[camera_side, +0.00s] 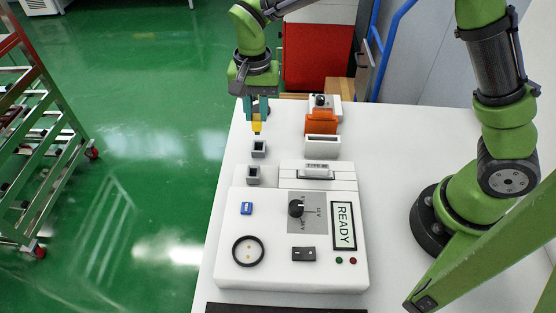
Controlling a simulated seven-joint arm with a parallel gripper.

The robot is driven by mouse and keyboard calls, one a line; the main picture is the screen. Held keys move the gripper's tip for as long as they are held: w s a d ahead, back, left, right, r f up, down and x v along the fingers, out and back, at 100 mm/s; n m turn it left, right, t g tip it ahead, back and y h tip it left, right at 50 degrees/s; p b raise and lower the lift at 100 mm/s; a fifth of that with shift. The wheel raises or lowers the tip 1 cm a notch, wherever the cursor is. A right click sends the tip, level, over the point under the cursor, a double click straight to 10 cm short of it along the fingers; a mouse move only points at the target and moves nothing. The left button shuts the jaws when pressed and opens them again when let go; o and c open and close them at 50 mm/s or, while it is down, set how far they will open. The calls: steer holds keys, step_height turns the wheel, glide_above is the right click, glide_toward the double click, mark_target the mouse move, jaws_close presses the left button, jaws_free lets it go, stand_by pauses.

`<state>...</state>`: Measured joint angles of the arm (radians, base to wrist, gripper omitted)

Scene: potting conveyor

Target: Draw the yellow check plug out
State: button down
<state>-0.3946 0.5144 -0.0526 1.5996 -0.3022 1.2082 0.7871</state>
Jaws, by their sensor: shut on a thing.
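The yellow check plug (257,127) is small and hangs between the teal fingers of my gripper (257,117). My gripper is shut on it, pointing down over the left edge of the white table. Below the plug in the picture is a small grey square socket (259,148) with a dark opening. White surface shows between the plug's lower end and this socket, so they look apart. A second grey socket (254,176) stands nearer the camera at the edge of the white panel. Both openings look dark and empty.
The white panel (225,274) carries a black knob (295,208), a READY display (344,226), a blue part (246,208) and a black ring (234,257). An orange block (320,123) and a white slotted block (322,146) stand right of my gripper.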

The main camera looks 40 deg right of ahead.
mark_target(256, 117)
steer(key=shift+r, duration=0.1)
stand_by(0.3)
steer(key=shift+r, duration=3.45)
